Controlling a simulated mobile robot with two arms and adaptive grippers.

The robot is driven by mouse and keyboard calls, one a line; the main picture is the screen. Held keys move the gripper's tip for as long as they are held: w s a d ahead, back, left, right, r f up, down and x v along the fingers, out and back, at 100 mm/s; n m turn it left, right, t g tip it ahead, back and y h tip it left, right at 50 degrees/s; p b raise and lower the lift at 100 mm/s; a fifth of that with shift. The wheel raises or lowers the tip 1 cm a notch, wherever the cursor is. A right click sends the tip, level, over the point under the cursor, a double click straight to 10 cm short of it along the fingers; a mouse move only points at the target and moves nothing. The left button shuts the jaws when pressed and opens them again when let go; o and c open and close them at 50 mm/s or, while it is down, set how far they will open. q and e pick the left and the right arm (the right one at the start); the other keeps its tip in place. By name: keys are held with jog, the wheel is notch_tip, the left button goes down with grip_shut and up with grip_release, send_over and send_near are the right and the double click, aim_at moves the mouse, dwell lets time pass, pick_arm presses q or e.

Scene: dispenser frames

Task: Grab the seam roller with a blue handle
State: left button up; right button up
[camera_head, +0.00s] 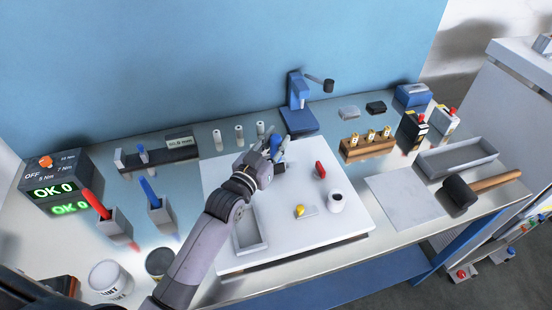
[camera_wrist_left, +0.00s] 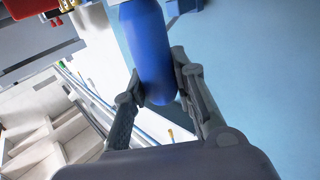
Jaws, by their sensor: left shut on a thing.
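My left gripper (camera_head: 270,150) reaches in over the white board, toward its back edge. In the left wrist view its two fingers (camera_wrist_left: 160,95) are shut on a blue handle, that of the seam roller (camera_wrist_left: 147,45). The handle sits between the fingertips, and its upper end runs out of that picture. In the head view a small blue part of the roller (camera_head: 279,147) shows beside the fingers. The rest of the roller is hidden by the gripper or too small to make out. My right gripper is not in view.
The white board (camera_head: 290,240) carries a grey tray (camera_head: 250,237), a red item (camera_head: 320,170), a yellow item (camera_head: 306,211) and a white cup (camera_head: 336,203). A blue press (camera_head: 298,105) stands behind. A mallet (camera_head: 480,187) and grey bin (camera_head: 456,158) lie right.

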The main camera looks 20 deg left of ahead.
pick_arm(q)
grip_shut()
jog(key=shift+r, duration=0.1)
dwell(0.4)
